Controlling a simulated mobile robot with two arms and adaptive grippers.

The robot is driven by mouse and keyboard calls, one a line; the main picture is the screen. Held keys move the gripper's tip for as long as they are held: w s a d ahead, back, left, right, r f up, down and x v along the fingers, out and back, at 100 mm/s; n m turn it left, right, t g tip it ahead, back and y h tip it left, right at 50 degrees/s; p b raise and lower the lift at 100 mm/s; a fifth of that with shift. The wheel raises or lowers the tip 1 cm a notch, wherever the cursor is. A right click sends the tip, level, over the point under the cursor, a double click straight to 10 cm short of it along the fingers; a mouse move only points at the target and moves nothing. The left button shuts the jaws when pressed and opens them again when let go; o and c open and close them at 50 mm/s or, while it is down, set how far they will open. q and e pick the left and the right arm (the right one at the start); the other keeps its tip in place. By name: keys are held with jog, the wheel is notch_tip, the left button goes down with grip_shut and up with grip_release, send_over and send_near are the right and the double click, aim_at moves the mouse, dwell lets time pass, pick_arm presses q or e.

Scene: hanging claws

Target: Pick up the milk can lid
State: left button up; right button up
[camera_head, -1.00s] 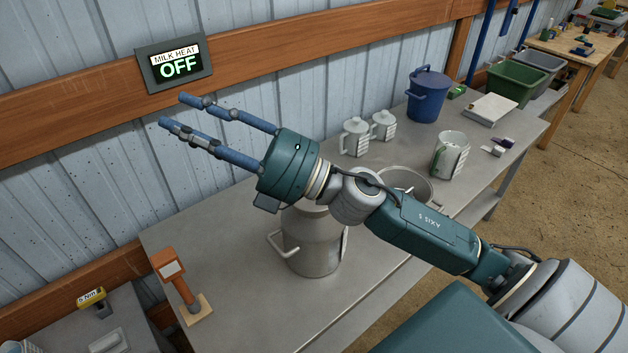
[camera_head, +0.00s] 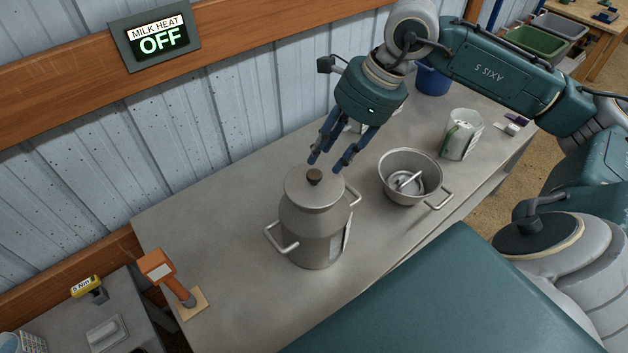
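The grey metal milk can (camera_head: 313,232) stands upright on the workbench, with a loop handle on each side. My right gripper (camera_head: 329,163) points down just above and behind the lid, up and to the right of the knob in the picture. Its blue fingers are apart, with nothing seen between them. They look close to the lid's far edge, but I cannot tell whether they touch it. My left gripper is not in view.
A metal pot (camera_head: 409,178) with a utensil inside stands right of the can. An orange device (camera_head: 166,272) stands at the front left. The workbench (camera_head: 215,235) left of the can is clear.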

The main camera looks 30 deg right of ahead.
aim_at(314, 173)
jog(key=shift+w+a+f, duration=0.1)
jog(key=shift+w+f, duration=0.1)
jog(key=shift+f, duration=0.4)
jog(key=p+x, duration=0.2)
jog(key=x, duration=0.2)
jog(key=shift+a+f+p, duration=0.15)
jog(key=shift+p, duration=0.2)
jog(key=shift+w+f, duration=0.1)
jog(key=shift+f, duration=0.1)
grip_shut()
jog(key=shift+r, duration=0.1)
